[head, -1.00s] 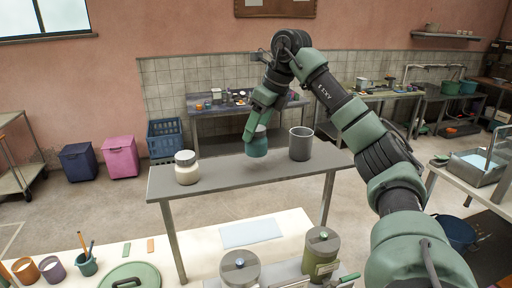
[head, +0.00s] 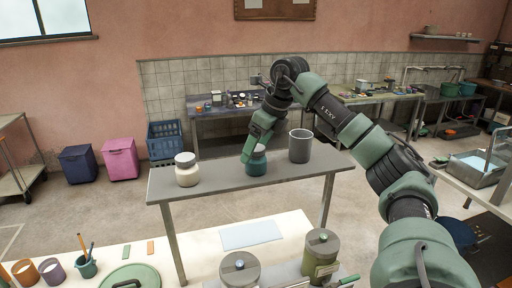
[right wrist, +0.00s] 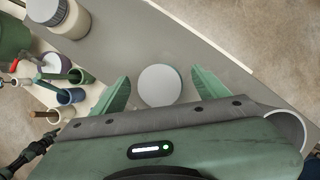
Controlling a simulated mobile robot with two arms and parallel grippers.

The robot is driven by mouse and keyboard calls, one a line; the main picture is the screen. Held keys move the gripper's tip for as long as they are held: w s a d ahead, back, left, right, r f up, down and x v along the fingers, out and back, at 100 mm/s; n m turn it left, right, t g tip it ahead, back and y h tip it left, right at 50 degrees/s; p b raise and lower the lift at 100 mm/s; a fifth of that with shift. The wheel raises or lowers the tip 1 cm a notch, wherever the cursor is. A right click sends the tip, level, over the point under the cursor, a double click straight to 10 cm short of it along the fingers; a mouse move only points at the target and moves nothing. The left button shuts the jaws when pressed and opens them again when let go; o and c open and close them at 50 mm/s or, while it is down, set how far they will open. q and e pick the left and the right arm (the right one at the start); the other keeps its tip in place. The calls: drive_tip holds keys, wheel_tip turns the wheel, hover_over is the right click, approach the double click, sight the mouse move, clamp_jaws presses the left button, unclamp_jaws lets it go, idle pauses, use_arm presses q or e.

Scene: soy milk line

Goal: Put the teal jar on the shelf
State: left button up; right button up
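The teal jar (head: 257,168) stands upright on the grey shelf-like table (head: 218,178), between a white jar (head: 187,174) and a grey cylinder (head: 300,148). My right gripper (head: 254,151) is over it from above. In the right wrist view the jar's pale round lid (right wrist: 160,86) lies between the two green fingertips (right wrist: 160,90), with a gap on each side, so the gripper is open around it. The jar's body is hidden under its lid there. My left gripper is not in view.
The white jar also shows in the right wrist view (right wrist: 72,22). A pale worktop (head: 190,250) in front holds canisters (head: 240,268), cups and a green lid (head: 130,277). A wall shelf (head: 440,37) hangs far right.

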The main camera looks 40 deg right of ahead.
drive_tip(key=shift+r, duration=0.1)
drive_tip(key=v, duration=1.2)
idle(0.4)
